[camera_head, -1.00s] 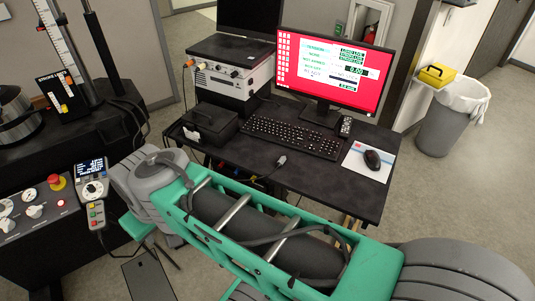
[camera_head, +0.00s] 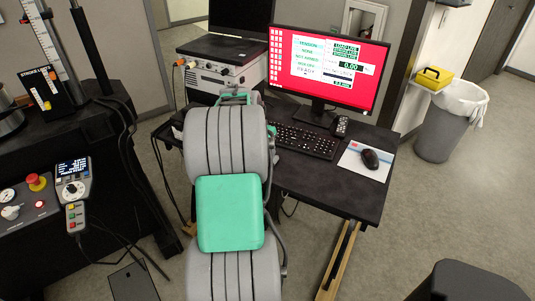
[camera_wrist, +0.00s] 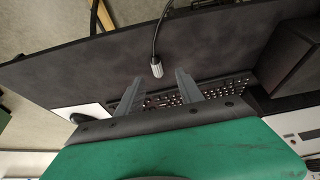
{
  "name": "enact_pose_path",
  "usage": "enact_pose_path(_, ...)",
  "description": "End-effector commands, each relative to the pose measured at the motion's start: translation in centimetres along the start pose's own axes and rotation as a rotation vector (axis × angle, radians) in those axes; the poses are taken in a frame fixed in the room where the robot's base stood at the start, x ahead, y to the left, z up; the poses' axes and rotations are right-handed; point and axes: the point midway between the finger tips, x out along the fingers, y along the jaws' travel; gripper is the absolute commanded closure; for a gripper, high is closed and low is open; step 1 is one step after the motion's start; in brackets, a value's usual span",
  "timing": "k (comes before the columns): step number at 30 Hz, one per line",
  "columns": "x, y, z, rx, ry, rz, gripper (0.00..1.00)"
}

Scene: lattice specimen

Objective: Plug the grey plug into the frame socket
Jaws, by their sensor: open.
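The grey plug (camera_wrist: 156,68) lies on the dark desk in the wrist view, its black cable running up and over the desk edge. My gripper (camera_wrist: 159,76) is open and empty. Its two fingers point toward the plug, one on each side in the picture; I cannot tell the height gap. In the head view my arm hides the plug and my gripper. The dark test frame (camera_head: 95,120) stands at the left in the head view. I cannot make out the frame socket.
The desk (camera_head: 330,185) carries a keyboard (camera_head: 305,140), a mouse (camera_head: 370,158), a monitor (camera_head: 322,68) and a grey instrument box (camera_head: 222,75). A control panel with a red button (camera_head: 37,182) is at left. A bin (camera_head: 450,120) stands at right.

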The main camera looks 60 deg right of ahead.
Motion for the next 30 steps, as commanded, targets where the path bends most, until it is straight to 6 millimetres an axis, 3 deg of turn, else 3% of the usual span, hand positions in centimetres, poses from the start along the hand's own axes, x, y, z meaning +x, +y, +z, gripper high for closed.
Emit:
enact_pose_path(3, 1.2, 1.1, -0.7, 0.031, 0.003, 0.013, 0.56)
enact_pose_path(8, 3.0, 1.1, -0.6, 0.030, 0.002, 0.013, 0.56)
enact_pose_path(18, 8.5, 1.1, -0.6, 0.029, 0.003, 0.012, 0.56)
enact_pose_path(22, 9.6, 1.1, -0.6, 0.028, 0.003, 0.012, 0.56)
enact_pose_path(30, 9.7, 1.0, -0.8, 0.028, 0.004, 0.011, 0.56)
